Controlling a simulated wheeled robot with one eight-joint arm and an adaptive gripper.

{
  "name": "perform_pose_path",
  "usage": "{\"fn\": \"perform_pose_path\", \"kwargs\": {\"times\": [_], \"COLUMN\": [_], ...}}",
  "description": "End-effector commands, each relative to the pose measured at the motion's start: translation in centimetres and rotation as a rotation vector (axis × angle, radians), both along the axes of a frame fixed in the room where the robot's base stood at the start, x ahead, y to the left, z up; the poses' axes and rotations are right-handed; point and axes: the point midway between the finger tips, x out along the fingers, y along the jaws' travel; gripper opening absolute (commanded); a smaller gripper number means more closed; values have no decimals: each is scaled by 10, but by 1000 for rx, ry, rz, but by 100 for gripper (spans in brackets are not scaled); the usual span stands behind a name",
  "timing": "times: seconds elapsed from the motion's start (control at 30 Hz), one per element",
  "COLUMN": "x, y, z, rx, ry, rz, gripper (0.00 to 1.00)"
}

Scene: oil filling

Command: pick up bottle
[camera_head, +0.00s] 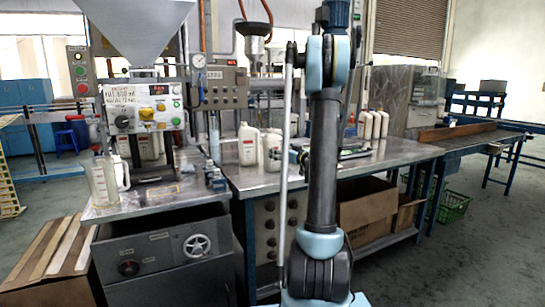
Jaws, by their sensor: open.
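A white bottle with a red-marked label (248,148) stands upright on the metal workbench (235,181). A second white bottle (272,138) stands just right of it, partly covered by dark parts in front. Several slimmer cream bottles (377,126) stand in a row at the back right of the bench. My arm rises upright through the middle of the view and hides part of the bench. I cannot make out my gripper; its end of the arm appears hidden behind the arm links. No bottle is visibly held.
A filling machine (145,108) with a large hopper stands at left, with a clear measuring jug (104,180) before it. A gauge panel (220,88) stands behind the bottles. Cardboard boxes (367,207) lie under the bench. Open floor shows at right.

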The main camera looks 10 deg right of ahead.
Motion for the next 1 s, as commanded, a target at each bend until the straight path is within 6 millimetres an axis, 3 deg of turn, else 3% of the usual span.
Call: {"fn": "perform_pose_path", "kwargs": {"times": [0.33,0.67,0.9,0.93,1.0], "x": [16,51,53,53,53], "y": [10,31,32,32,32], "z": [-2,-5,-5,-5,-5], "rx": [0,0,0,0,0], "ry": [0,0,0,0,0], "rz": [1,0,-1,-1,-1], "gripper": [100,100,100,98,82]}}
